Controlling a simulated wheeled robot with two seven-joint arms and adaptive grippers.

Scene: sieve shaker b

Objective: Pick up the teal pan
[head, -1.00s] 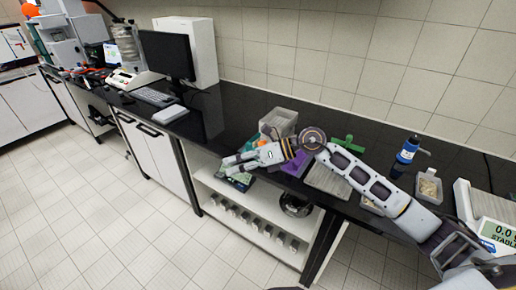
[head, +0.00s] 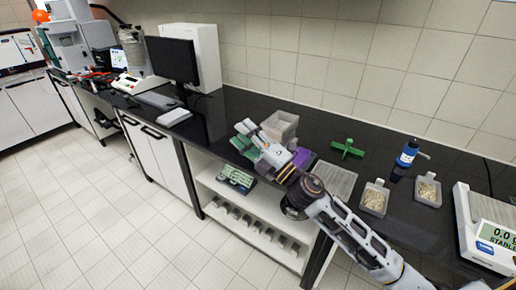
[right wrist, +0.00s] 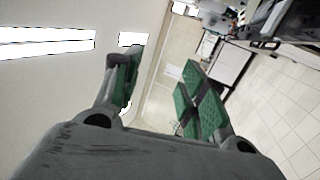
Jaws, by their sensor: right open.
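I cannot make out the teal pan for certain. Green-teal patches (head: 240,143) show at the bench's front edge by my right gripper, but I cannot tell pan from green finger pads there. My right gripper (head: 250,140) is over the front of the black bench, pointing left, beside a clear grey container. In the right wrist view its two green-padded fingers (right wrist: 160,92) stand wide apart with nothing between them. My left gripper is not in view.
A purple tray (head: 303,158), a ribbed grey tray (head: 338,181) and a green cross-shaped thing (head: 347,148) lie right of the clear container (head: 280,125). A blue bottle (head: 407,153), sample tubs (head: 374,199) and a scale (head: 490,235) stand farther right.

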